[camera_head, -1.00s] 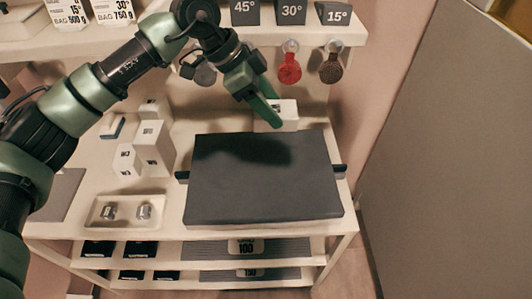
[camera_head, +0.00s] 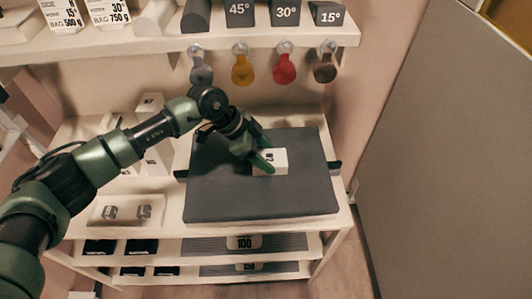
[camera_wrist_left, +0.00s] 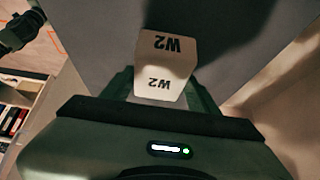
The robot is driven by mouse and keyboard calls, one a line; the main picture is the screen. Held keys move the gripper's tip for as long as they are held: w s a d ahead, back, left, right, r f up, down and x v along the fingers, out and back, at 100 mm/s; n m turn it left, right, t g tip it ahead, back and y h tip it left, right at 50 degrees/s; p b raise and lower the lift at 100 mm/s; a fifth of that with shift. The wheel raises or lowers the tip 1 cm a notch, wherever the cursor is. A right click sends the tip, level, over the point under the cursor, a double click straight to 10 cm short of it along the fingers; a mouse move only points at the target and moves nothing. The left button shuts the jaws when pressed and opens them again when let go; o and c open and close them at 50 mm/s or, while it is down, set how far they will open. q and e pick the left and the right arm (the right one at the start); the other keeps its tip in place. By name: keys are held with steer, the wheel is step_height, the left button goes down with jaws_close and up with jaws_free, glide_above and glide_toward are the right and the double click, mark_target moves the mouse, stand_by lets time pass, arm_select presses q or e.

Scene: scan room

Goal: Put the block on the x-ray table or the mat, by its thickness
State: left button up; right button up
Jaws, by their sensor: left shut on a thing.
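A white block (camera_head: 271,161) marked W2 is between the fingers of my left gripper (camera_head: 262,163), which is shut on it. The block shows upside down in the left wrist view (camera_wrist_left: 163,68), with its W2 labels on two faces. It is over the right middle of a flat dark grey slab (camera_head: 225,205) with black side handles, which looks like the x-ray table top. I cannot tell whether the block touches the slab. No separate mat is clearly seen. My right gripper is not in view.
White blocks (camera_head: 153,103) stand behind my left arm. Coloured round tags (camera_head: 284,68) hang under a shelf (camera_head: 300,39) with angle wedges. Plates marked 100 (camera_head: 245,242) lie below. A grey panel (camera_head: 440,150) stands at right.

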arm_select(q)
steer(key=o, duration=1.6)
steer(key=b+v, duration=0.1)
steer(key=v, duration=1.1)
steer(key=shift+b, duration=0.3)
